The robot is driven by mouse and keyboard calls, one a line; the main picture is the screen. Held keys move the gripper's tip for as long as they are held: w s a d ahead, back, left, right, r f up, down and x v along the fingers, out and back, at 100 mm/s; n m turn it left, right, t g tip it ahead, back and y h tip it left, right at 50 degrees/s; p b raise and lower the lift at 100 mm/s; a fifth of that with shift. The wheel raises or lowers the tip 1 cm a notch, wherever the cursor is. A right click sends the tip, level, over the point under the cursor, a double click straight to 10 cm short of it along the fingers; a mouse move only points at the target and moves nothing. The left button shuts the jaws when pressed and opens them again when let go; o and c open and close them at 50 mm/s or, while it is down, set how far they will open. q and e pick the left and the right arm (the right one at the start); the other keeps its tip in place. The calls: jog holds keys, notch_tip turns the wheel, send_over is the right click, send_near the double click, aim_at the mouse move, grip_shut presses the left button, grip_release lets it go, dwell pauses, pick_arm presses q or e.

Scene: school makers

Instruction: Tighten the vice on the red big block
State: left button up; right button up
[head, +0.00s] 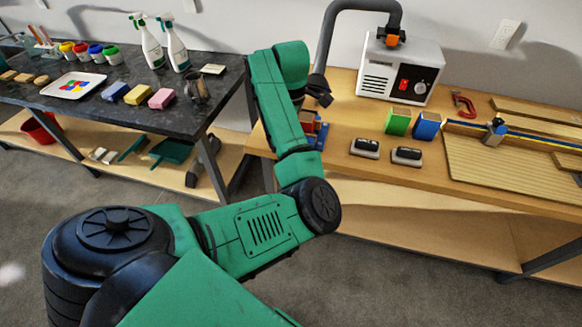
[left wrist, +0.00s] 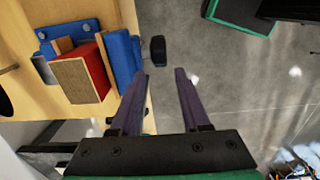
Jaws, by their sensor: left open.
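The blue vice (head: 323,137) stands near the bench's front edge, partly hidden behind my left arm in the head view. In the left wrist view, the red big block (left wrist: 83,78), with a wood-coloured face, sits between the vice's back part and its blue jaw (left wrist: 121,58). A wood-coloured strip shows between block and jaw; I cannot tell whether it is a gap. My left gripper (left wrist: 160,82) is open and empty, right of the jaw. A small black piece (left wrist: 158,49) lies ahead between the finger lines, possibly the vice's handle. My right gripper is out of view.
A black hose nozzle (head: 318,90) from the white machine (head: 402,68) hangs close to my left arm. A green block (head: 398,122), a blue block (head: 427,125) and two black-topped erasers (head: 365,147) stand on the wooden bench (head: 345,115). The dark table (head: 60,105) is left.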

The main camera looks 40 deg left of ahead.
pick_arm(q)
jog(key=f+b, duration=0.4)
jog(key=f, duration=0.6)
jog(key=shift+a, duration=0.2)
jog(key=shift+f, duration=1.55)
grip_shut()
